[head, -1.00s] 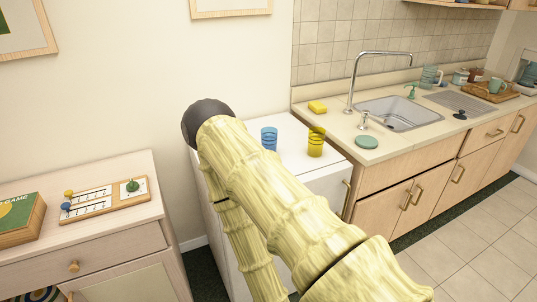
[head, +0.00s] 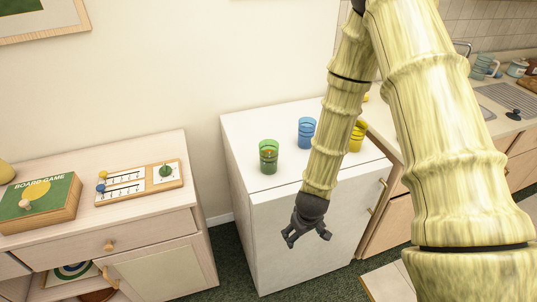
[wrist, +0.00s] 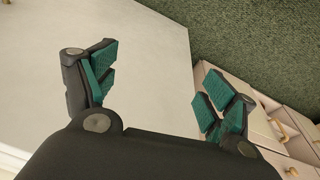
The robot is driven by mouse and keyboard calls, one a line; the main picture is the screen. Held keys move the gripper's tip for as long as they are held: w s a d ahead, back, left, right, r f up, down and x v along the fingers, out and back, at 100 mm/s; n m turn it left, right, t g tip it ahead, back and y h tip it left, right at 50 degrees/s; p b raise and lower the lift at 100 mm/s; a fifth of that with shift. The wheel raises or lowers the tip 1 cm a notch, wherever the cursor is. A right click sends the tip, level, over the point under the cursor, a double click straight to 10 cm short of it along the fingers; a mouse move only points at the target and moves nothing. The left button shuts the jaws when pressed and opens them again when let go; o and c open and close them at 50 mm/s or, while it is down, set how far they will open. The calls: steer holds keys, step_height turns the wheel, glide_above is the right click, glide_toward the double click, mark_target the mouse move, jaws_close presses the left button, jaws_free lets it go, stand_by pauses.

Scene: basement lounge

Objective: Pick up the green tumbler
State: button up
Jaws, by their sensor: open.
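The green tumbler (head: 268,157) stands upright on the white cabinet top (head: 240,127), near its front left part. My gripper (head: 306,238) is open and empty, hanging in front of the white cabinet's front face, lower than the top and to the right of the tumbler. In the wrist view my open fingers (wrist: 155,90) are spread with nothing between them. The tumbler does not show in the wrist view.
A blue tumbler (head: 306,131) stands behind and right of the green one. A yellow tumbler (head: 356,138) is further right, partly hidden by my arm. A wooden dresser (head: 150,222) with a board game (head: 40,203) stands at the left. The sink counter is at the right.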

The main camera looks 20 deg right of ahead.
steer(key=shift+n+t+y, duration=0.6)
steer(key=shift+t+y, duration=0.1)
steer(key=shift+t, duration=0.2)
steer(key=w+r, duration=0.3)
steer(key=r, duration=0.2)
steer(key=w+r+p, duration=0.1)
steer(key=w+r, duration=0.7)
steer(key=r, duration=0.1)
steer(key=shift+w+a+r, duration=0.1)
steer(key=shift+a+r, duration=0.15)
steer(key=shift+r, duration=0.1)
steer(key=n+t+y, duration=0.2)
glide_toward(269, 145)
steer(key=s+a+r, duration=0.1)
steer(key=s+r, duration=0.1)
steer(key=s, duration=0.2)
steer(key=shift+w+r+p+x, duration=0.15)
steer(key=shift+p+x, duration=0.1)
steer(key=shift+x, duration=1.55)
steer(key=shift+w+p+x, duration=0.1)
steer(key=shift+p+x, duration=0.1)
steer(key=shift+x, duration=1.6)
steer(key=shift+w+r+p+x, duration=0.15)
steer(key=shift+p+x, duration=0.1)
steer(key=shift+x, duration=1.55)
steer(key=shift+d, duration=0.15)
steer(key=c, duration=1.8)
steer(key=shift+r, duration=0.15)
